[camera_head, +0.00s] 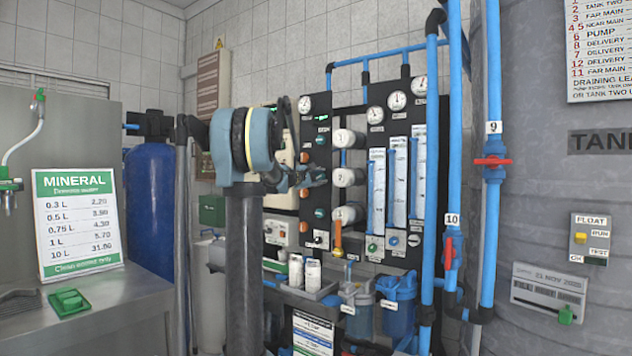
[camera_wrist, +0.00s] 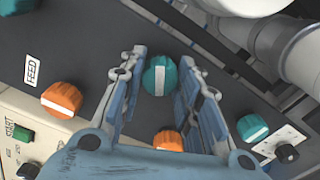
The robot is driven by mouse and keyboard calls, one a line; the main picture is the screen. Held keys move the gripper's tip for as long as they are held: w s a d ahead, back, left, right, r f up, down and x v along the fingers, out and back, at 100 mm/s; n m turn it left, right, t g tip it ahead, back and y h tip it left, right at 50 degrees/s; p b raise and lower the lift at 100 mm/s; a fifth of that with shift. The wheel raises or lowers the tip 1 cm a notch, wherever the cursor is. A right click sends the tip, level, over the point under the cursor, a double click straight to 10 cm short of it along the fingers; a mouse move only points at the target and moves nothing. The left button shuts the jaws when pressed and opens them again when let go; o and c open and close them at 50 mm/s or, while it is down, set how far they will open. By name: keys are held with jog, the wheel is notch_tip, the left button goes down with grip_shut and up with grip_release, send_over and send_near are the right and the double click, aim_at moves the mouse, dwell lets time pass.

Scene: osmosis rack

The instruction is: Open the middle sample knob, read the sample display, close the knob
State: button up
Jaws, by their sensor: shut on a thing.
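A teal knob (camera_wrist: 159,76) with a white stripe sits between the fingertips of my gripper (camera_wrist: 161,72) in the wrist view. The fingers are closed in on its two sides, and its stripe runs nearly upright in that view. In the head view my gripper (camera_head: 316,178) is at the dark panel of the rack, among the column of knobs, and it hides this middle knob there. Other teal knobs show above it (camera_head: 321,140) and below it (camera_head: 320,213). I cannot pick out a readable sample display.
Orange knobs (camera_wrist: 62,99) lie close beside my fingers, one (camera_wrist: 168,141) just below the held knob. Blue pipes (camera_head: 430,200) run vertically farther right. A small panel with a black knob (camera_wrist: 287,153) is at lower right.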

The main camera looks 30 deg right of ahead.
jog(key=m, duration=0.5)
jog(key=shift+s+f+m, duration=0.1)
jog(key=shift+f+m, duration=0.05)
jog(key=shift+m, duration=0.25)
dwell(0.4)
jog(key=o, duration=1.1)
jog(key=shift+c, duration=0.2)
jog(key=shift+a, duration=0.15)
jog(key=v, duration=1.1)
jog(key=shift+a, duration=0.4)
